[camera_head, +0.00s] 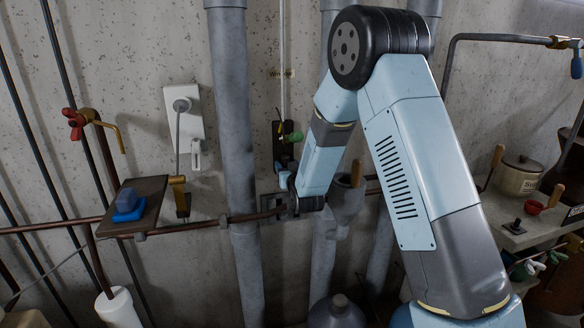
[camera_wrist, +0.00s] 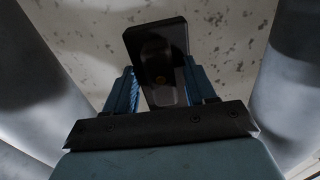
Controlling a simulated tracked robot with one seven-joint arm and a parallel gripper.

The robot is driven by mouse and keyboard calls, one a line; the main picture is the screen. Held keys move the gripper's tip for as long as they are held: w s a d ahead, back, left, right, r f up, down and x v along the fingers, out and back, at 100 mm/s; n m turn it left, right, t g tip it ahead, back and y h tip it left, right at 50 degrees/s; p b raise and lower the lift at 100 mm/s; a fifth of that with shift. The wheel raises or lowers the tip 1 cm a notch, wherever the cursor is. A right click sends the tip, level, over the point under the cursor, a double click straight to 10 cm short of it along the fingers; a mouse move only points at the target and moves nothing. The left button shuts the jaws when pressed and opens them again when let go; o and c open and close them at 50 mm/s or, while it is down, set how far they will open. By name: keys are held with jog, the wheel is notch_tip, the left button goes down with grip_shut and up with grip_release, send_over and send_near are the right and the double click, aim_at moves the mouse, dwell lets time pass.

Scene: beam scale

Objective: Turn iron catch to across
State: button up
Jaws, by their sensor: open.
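A dark upright plate (camera_wrist: 172,38), which looks like the iron catch's mounting, is on the concrete wall ahead in the wrist view. A rounded dark part with a small brownish spot shows on its face, but it is too dark to tell which way the catch is turned. In the head view a dark plate (camera_head: 279,128) is on the wall between the grey pipes. My gripper (camera_wrist: 161,88) is open, with one blue finger on each side of the plate's lower part in the picture. I cannot tell whether the fingers touch anything.
Thick grey pipes (camera_head: 236,120) flank the plate closely; they also show in the wrist view (camera_wrist: 35,80). A thin rod runs up the wall above the plate. A small shelf (camera_head: 148,190) with a blue object is at left. A shelf with a pot (camera_head: 518,175) is at right.

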jog(key=v, duration=1.3)
jog(key=shift+s+d, duration=0.15)
jog(key=shift+s, duration=0.2)
jog(key=s+d+r+m+g+h, duration=0.1)
jog(key=s+d+r+g, duration=0.25)
jog(key=d+r, duration=0.25)
jog(key=s+d+r+g+h, duration=0.2)
jog(key=s+d+r, duration=0.2)
jog(key=d+r, duration=0.2)
jog(key=s+d+r+g, duration=0.1)
jog(key=s+d+g, duration=0.1)
jog(key=s, duration=0.6)
jog(key=s+d+r+m+g+h, duration=0.1)
jog(key=s+d, duration=0.3)
jog(key=s, duration=0.5)
jog(key=s+d+r+m+g+h, duration=0.1)
jog(key=s+d+r+g, duration=0.2)
jog(key=s, duration=0.5)
jog(key=shift+s+d, duration=0.25)
jog(key=shift+d, duration=0.15)
